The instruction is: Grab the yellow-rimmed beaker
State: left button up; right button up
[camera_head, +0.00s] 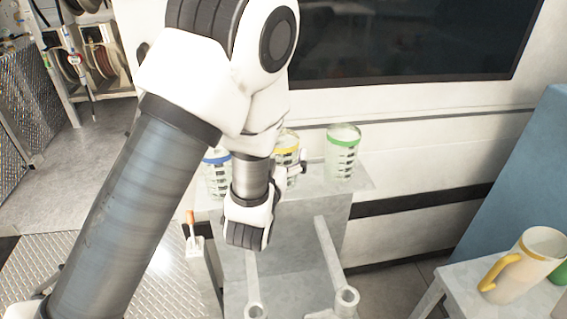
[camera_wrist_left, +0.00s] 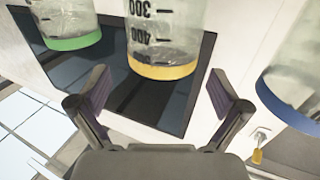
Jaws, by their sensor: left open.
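The yellow-rimmed beaker (camera_head: 287,151) stands in the middle of three clear beakers on a grey stand, partly hidden behind my left arm. In the left wrist view, this beaker (camera_wrist_left: 165,35) shows ahead of the left gripper with black graduations and a yellow band. My left gripper (camera_wrist_left: 158,95) is open and empty, its two fingers spread to either side of the yellow band's line. The beaker looks roughly centred between them; I cannot tell whether it is within the fingertips. In the head view the jaws are mostly hidden. My right gripper is not in view.
A blue-rimmed beaker (camera_head: 217,178) stands left and a green-rimmed beaker (camera_head: 342,152) right, both close by. The grey stand (camera_head: 308,215) backs onto a white wall. A jug with a yellow handle (camera_head: 530,262) is on a side table at lower right. Hose reels (camera_head: 95,55) are far left.

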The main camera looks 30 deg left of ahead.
aim_at(284, 133)
pick_arm(q)
jog(key=p+x, duration=0.1)
jog(key=x, duration=0.1)
jog(key=p+x, duration=0.1)
jog(key=x, duration=0.2)
jog(key=shift+a+f, duration=0.15)
jog(key=shift+a, duration=0.1)
jog(key=shift+w+f, duration=0.15)
jog(key=shift+w, duration=0.15)
jog(key=shift+s+d, duration=0.1)
jog(key=shift+s, duration=0.15)
jog(key=shift+c, duration=0.4)
jog(key=shift+s+r, duration=0.1)
jog(key=shift+r, duration=0.1)
jog(key=c, duration=0.5)
jog(key=shift+f, duration=0.1)
jog(key=c, duration=0.9)
